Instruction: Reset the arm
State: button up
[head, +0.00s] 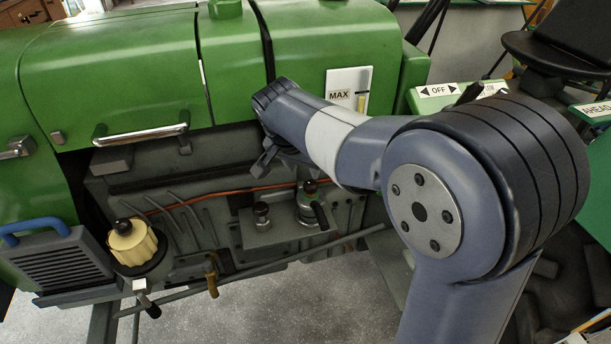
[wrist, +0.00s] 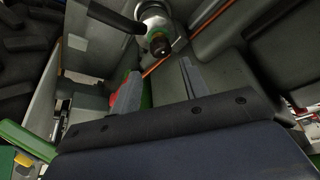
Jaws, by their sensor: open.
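My arm reaches from the lower right of the head view toward the tractor's side. My gripper (head: 268,163) is partly hidden behind my own arm, in front of the engine bay below the green hood (head: 330,50). In the wrist view my gripper (wrist: 158,85) shows two grey fingers spread apart with nothing between them. A metal fitting with a dark round end (wrist: 158,42) lies beyond the fingertips, apart from them. A small red part (wrist: 122,97) shows behind the left finger.
A yellow cap (head: 132,242), a blue-handled grille panel (head: 60,262) and a capped fitting with a lever (head: 312,205) are on the tractor's side. A MAX gauge (head: 348,88) and an OFF label (head: 437,90) are near my arm. Bare floor shows below.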

aim_at(309, 186)
jog(key=shift+v, duration=0.9)
jog(key=x, duration=1)
jog(key=shift+f, duration=0.25)
jog(key=shift+w+d+f+p, duration=0.1)
jog(key=shift+w+p, duration=0.05)
jog(key=shift+p, duration=0.2)
jog(key=shift+n+y+p, duration=0.3)
jog(key=shift+n+p, duration=0.1)
jog(key=shift+n, duration=0.3)
jog(key=shift+f+b, duration=0.15)
jog(key=shift+b, duration=0.2)
